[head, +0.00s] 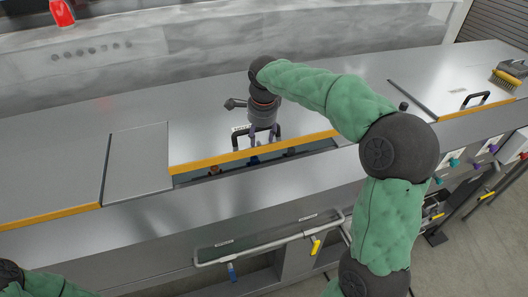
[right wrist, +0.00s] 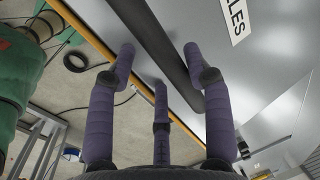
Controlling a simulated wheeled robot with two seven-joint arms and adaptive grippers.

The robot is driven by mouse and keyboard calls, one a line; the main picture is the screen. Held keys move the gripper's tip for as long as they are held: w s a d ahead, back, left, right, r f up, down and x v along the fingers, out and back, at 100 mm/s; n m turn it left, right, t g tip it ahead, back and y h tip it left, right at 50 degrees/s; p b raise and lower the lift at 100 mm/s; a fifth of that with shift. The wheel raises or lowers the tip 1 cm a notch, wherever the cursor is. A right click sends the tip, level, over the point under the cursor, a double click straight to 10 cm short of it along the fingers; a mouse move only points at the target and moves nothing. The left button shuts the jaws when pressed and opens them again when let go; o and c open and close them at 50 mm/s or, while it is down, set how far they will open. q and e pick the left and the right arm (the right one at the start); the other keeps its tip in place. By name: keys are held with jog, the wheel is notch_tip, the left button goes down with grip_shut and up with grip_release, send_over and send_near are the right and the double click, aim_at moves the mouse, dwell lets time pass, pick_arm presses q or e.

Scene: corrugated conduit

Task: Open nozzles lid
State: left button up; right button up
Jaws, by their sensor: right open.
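The nozzles lid (head: 205,132) is a silver panel with a yellow front edge in the middle of the counter. A gap shows below that edge, with several small coloured nozzles (head: 213,170) inside. The lid has a black bar handle (head: 240,138), which also crosses the right wrist view (right wrist: 160,40). Beside it is a white label ending in "LES" (right wrist: 235,18). My right gripper (head: 263,135) is over the handle. Its purple fingers (right wrist: 160,62) are spread open on both sides of the bar; contact is unclear. My left gripper is out of view.
Another lid with a black handle (head: 475,98) and a yellow-handled brush (head: 508,80) are at the right. A flat panel (head: 137,160) lies left of the nozzles lid. A rail (head: 265,243) runs along the counter front. A red bottle (head: 62,13) stands at the back.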

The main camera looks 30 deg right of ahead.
aim_at(261, 143)
jog(key=shift+s+f+b, duration=0.2)
jog(key=shift+f+b, duration=0.1)
jog(key=shift+f, duration=0.45)
jog(key=shift+s+f+b, duration=0.2)
jog(key=shift+f+b, duration=0.05)
jog(key=shift+f, duration=0.45)
